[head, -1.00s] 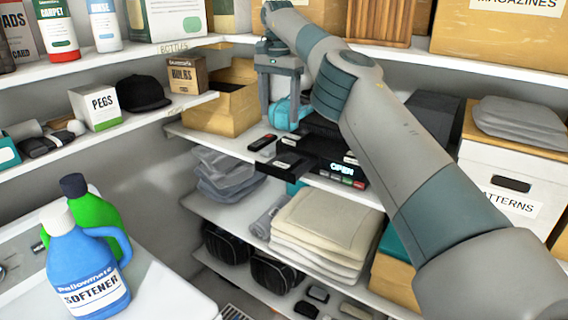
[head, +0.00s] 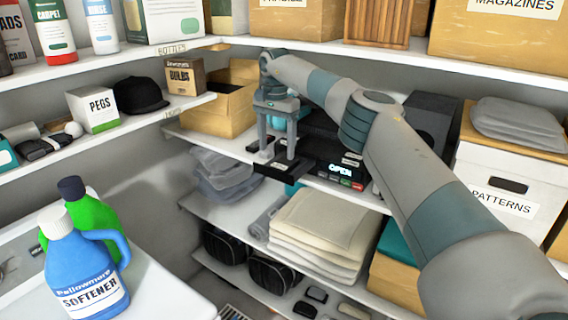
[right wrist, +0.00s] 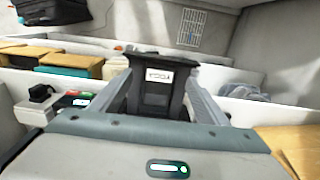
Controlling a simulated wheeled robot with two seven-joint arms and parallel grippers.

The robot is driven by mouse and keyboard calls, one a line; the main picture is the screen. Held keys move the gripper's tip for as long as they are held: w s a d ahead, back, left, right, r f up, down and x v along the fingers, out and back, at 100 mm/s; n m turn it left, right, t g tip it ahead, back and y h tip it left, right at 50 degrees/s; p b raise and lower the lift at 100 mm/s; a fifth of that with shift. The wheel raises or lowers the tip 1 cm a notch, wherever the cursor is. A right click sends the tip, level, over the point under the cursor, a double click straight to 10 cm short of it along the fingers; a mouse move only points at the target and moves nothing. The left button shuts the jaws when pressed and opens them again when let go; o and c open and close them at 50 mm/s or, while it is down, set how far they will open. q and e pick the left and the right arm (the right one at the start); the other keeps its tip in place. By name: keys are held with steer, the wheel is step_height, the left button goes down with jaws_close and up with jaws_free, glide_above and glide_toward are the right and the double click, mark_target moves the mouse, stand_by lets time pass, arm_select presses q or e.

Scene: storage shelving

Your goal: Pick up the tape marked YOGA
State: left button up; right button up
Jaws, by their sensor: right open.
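The tape marked YOGA (right wrist: 157,97) is a black cassette with a white label, which reads upside down in the right wrist view. It lies between the fingers of my right gripper (right wrist: 158,85), one finger on each side. In the head view, the right gripper (head: 278,155) points down over the dark tapes (head: 283,168) at the shelf edge, left of the player with the lit OPEN display (head: 340,169). The gripper is open. Whether its fingers touch the tape cannot be told. My left gripper is out of view.
A cardboard box (head: 208,120) stands left of the gripper. A shelf is above, and folded towels (head: 325,222) lie on the shelf below. A PATTERNS box (head: 490,181) is at right. A softener bottle (head: 85,270) stands at the lower left.

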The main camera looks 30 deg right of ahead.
mark_target(277, 168)
steer(key=shift+f, duration=0.75)
steer(key=shift+f+p, duration=0.4)
steer(key=shift+p, duration=0.35)
steer(key=shift+w+f+p, duration=0.1)
steer(key=shift+f+p, duration=0.6)
steer(key=shift+p, duration=0.05)
steer(key=shift+d+f+p, duration=0.1)
steer(key=shift+f+p, duration=0.45)
steer(key=shift+f, duration=0.95)
